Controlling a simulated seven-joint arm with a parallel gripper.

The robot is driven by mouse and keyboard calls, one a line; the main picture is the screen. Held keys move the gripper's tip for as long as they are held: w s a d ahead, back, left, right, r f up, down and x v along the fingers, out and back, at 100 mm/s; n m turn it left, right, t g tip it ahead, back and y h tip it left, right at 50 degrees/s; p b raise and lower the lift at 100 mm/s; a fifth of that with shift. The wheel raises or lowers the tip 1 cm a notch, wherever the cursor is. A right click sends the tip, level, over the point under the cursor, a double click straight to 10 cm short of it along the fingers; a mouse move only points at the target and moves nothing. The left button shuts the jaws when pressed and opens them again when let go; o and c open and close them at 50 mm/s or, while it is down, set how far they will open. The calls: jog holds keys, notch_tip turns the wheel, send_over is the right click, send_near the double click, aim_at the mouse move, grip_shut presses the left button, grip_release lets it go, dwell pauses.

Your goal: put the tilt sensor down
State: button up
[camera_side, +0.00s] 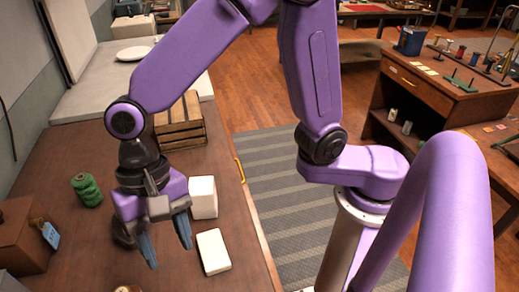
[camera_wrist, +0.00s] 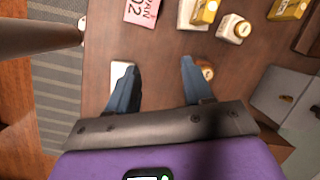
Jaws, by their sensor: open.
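My gripper (camera_side: 170,255) points down over the brown table, its two blue fingers spread wide. In the wrist view my gripper (camera_wrist: 159,66) has only bare tabletop between its fingertips. A flat white block (camera_side: 213,251) lies on the table to the right of the fingers in the side view. A taller white block (camera_side: 203,197) stands behind it. In the wrist view a small white piece (camera_wrist: 119,73) shows partly behind the left finger. A small round brown-and-white item (camera_wrist: 206,70) is beside the right finger. I cannot tell which thing is the tilt sensor.
A wooden crate (camera_side: 180,123) stands at the back of the table. A green spool (camera_side: 87,189) and a brown box (camera_side: 22,236) with a blue tag are at the left.

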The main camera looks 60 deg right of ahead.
jog(key=s+d+n+t, duration=0.1)
jog(key=s+d+n, duration=0.2)
jog(key=d, duration=0.6)
jog(key=s+d+n+t+h, duration=0.1)
jog(key=s+d+n, duration=0.2)
jog(key=d+n, duration=0.4)
jog(key=s+d+n, duration=0.3)
jog(key=d+n, duration=0.3)
jog(key=d, duration=0.7)
jog(key=shift+r+t+h, duration=0.15)
jog(key=shift+t+h, duration=0.25)
